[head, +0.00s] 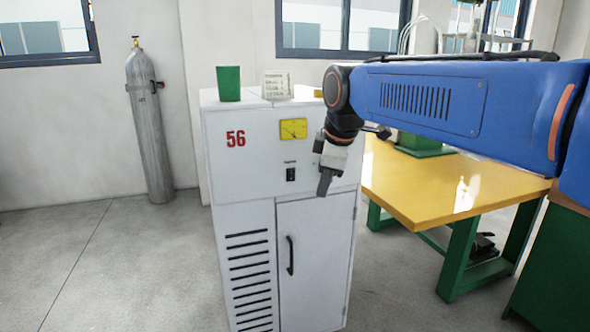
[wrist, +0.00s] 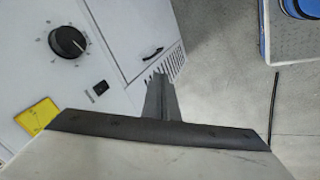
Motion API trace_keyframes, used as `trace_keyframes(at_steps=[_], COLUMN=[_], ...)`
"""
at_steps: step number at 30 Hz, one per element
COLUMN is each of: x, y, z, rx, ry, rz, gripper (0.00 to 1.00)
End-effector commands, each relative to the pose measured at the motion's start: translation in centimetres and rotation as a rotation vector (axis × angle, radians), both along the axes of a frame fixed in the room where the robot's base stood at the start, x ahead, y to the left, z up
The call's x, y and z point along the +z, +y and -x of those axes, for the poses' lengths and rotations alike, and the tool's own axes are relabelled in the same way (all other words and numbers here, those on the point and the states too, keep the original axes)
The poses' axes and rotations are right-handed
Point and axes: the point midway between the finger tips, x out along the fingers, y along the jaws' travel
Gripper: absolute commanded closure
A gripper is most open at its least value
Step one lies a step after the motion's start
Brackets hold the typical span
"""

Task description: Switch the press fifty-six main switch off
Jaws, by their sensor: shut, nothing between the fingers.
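The press is a white cabinet (head: 232,180) with a red "56" on its upper left front. Its main switch (head: 291,174) is a small black rocker below the yellow meter (head: 293,129). The switch also shows in the wrist view (wrist: 100,88), left of my fingers. Which way the rocker is tipped is too small to tell. My gripper (head: 324,185) is shut and empty, pointing down, to the right of the switch in the head view and apart from it. In the wrist view the closed fingers (wrist: 160,85) appear over the cabinet front, pointing toward its vent slots.
A black knob (wrist: 67,42) is on the panel in the wrist view. A green cup (head: 229,83) and a small lettered block (head: 277,85) stand on the cabinet top. A yellow-topped table (head: 430,190) is at the right. A grey gas cylinder (head: 148,125) stands by the back wall.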

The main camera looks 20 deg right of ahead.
Motion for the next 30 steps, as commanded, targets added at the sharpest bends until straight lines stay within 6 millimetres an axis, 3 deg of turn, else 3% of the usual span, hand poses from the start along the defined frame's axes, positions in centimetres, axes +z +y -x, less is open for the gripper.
trace_keyframes(at_steps=[6, 12, 18, 30], x=[3.6, 5.5, 6.2, 6.0], y=[0.4, 0.7, 0.8, 0.8], z=[-5.8, -9.1, -10.4, -10.5], rx=[0.243, 0.399, 0.46, 0.462], ry=[-0.002, -0.005, -0.005, -0.005], rz=[0.11, 0.183, 0.21, 0.211], gripper=[1.0, 1.0, 1.0, 1.0])
